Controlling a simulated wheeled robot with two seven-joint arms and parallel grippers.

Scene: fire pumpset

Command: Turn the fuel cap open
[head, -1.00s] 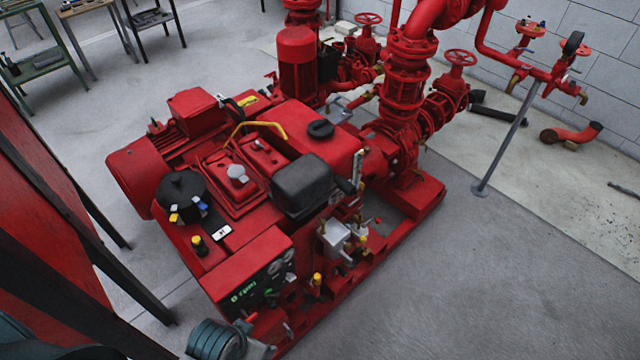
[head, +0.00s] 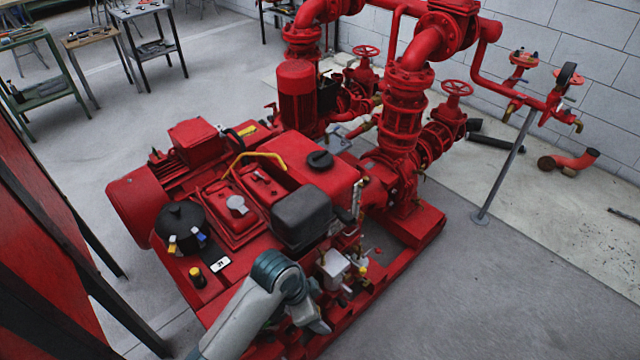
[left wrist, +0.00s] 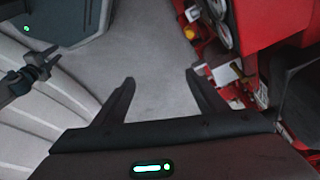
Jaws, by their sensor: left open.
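The fuel cap (head: 320,159) is a round black cap on top of the red tank (head: 337,182) in the head view. It sits behind the black box-shaped cover. My left arm comes in from the bottom left over the front of the pumpset. My left gripper (head: 318,325) points downward beside the pumpset's front side, well short of the cap and lower than it. In the left wrist view my left gripper (left wrist: 160,78) is open and empty, with bare floor between its fingers. The cap is not visible there. A dark gripper (left wrist: 32,76), seemingly my right one, shows at the left.
A black round lid (head: 182,222) and a black box-shaped cover (head: 301,217) stand on the pumpset. A yellow bent handle (head: 258,156) rises near the tank. Red pipes and valves (head: 405,85) stand behind. Floor (head: 500,290) is clear to the right.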

